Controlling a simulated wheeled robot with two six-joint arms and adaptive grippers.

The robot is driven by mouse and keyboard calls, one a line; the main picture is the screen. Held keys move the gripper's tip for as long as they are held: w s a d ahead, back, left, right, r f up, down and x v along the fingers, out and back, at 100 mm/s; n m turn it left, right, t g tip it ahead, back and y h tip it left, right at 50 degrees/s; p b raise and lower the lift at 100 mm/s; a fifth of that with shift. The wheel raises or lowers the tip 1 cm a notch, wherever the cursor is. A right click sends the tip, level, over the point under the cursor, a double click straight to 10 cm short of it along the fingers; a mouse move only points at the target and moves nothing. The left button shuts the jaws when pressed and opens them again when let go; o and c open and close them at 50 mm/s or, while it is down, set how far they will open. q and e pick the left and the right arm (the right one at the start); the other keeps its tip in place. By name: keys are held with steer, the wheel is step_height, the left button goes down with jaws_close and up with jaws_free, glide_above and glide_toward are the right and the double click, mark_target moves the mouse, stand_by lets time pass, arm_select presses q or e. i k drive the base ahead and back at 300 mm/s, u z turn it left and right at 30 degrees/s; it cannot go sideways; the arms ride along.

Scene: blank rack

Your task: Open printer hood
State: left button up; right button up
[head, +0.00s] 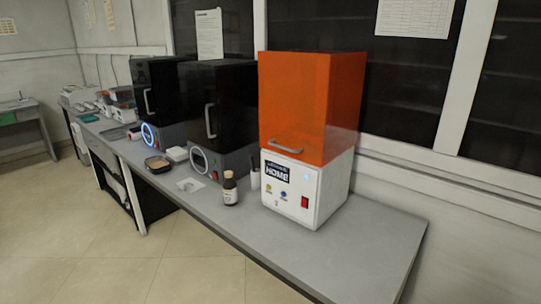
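The nearest printer has an orange hood (308,106) on a white base (305,190). The hood is closed and sits flush on the base. A grey handle (285,146) runs across the lower front of the hood. The base front carries a dark label, small buttons and a red switch (304,202). Two black-hooded printers, a nearer one (232,100) and a farther one (158,90), stand to its left with upright handles. Neither of my grippers shows in the head view.
The grey bench (345,250) is clear in front and to the right of the orange printer. A shallow tray (158,164) and small items lie farther left. A windowed wall rises behind.

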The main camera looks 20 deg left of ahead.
mark_target(309, 100)
steer(key=z, duration=0.6)
steer(key=i, duration=1)
steer(key=u, duration=0.6)
